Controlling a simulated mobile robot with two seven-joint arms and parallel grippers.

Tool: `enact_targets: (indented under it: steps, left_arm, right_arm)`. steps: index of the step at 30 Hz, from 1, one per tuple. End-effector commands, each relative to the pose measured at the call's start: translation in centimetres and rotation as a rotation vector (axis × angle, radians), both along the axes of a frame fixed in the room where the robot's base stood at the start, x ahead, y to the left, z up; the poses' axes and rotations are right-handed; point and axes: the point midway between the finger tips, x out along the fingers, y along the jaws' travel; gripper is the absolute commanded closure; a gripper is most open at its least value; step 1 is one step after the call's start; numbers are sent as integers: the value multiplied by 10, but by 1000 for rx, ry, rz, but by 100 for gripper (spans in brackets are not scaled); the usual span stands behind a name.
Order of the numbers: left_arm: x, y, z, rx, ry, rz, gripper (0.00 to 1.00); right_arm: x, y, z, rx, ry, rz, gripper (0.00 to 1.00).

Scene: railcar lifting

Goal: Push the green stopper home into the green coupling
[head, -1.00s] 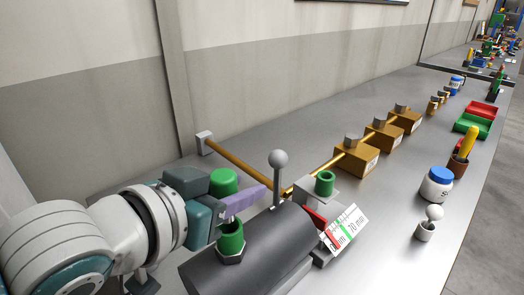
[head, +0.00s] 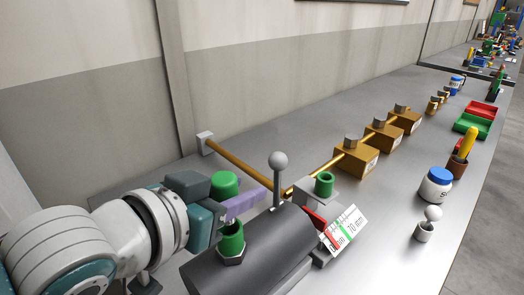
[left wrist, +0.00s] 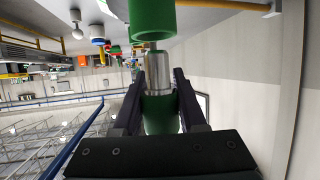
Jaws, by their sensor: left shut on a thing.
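My left gripper (head: 244,204) is shut on the green stopper (head: 224,184), whose green head stands above the purple fingers in the head view. The left wrist view is upside down and shows the stopper (left wrist: 160,116) between both fingers, its silver plug pointing at the green coupling (left wrist: 152,18). The plug's tip is at the coupling's mouth; I cannot tell how far it is inside. In the head view the coupling (head: 232,239) stands upright in a hex fitting on a dark grey cylinder (head: 262,254), just below the gripper. My right gripper is not in view.
A grey ball-topped lever (head: 279,162) stands close to the right of the fingers. A second green socket (head: 324,185) and a white scale card (head: 347,232) are farther right. A brass rod (head: 237,161) runs behind. Bare bench lies toward the front right.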

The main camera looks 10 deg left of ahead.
Motion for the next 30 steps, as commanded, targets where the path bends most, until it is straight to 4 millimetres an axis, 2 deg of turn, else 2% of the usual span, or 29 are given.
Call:
enact_targets:
  steps: [11,30]
  left_arm:
    - [0,0,-1,0,-1,0,100]
    - [0,0,-17,0,-1,0,100]
  right_arm:
    - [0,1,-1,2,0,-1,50]
    - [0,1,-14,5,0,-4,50]
